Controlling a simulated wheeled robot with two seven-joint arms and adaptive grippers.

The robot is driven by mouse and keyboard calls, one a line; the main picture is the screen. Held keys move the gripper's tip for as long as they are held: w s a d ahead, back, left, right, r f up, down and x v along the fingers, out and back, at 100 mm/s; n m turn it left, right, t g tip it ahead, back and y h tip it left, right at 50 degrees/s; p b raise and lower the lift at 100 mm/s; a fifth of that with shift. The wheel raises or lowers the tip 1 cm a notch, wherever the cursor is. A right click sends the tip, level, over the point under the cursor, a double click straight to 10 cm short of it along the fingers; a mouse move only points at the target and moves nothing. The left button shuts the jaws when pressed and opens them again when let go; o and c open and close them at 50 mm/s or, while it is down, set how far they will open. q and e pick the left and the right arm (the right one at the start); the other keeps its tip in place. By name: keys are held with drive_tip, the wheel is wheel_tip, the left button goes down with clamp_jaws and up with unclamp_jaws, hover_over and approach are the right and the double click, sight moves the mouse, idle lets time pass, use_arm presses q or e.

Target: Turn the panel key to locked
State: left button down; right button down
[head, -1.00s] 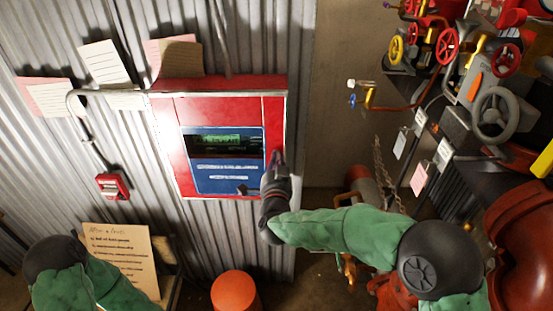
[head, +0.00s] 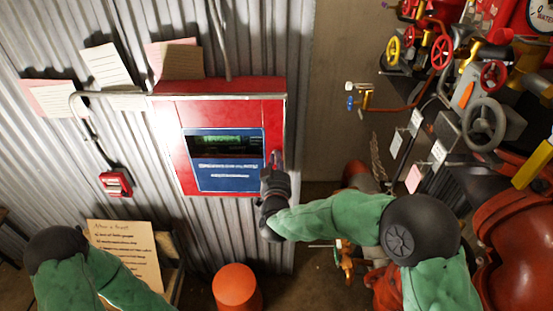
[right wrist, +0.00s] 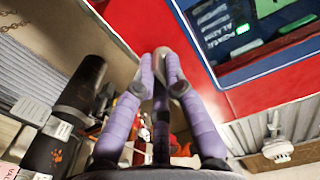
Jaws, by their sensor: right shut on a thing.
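The red control panel (head: 222,108) hangs on the corrugated wall, with a blue face (head: 228,180) and a lit green display (head: 215,141). Its red front and blue face also show in the right wrist view (right wrist: 210,70). My right gripper (head: 277,155) is at the panel's right edge, beside the blue face. In the right wrist view its purple fingers (right wrist: 163,58) come together against the red front, shut on the panel key. The key is hidden by the fingertips, so its turn position cannot be told. My left gripper is out of view.
A small red call box (head: 116,183) and paper notes (head: 105,66) are on the wall to the left. A handwritten board (head: 128,250) and an orange cylinder (head: 236,287) stand below. Valves and pipes (head: 480,125) crowd the right side.

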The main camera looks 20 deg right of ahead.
drive_tip(key=shift+n, duration=0.3)
drive_tip(key=c, duration=1.3)
unclamp_jaws()
drive_tip(key=v, duration=1.2)
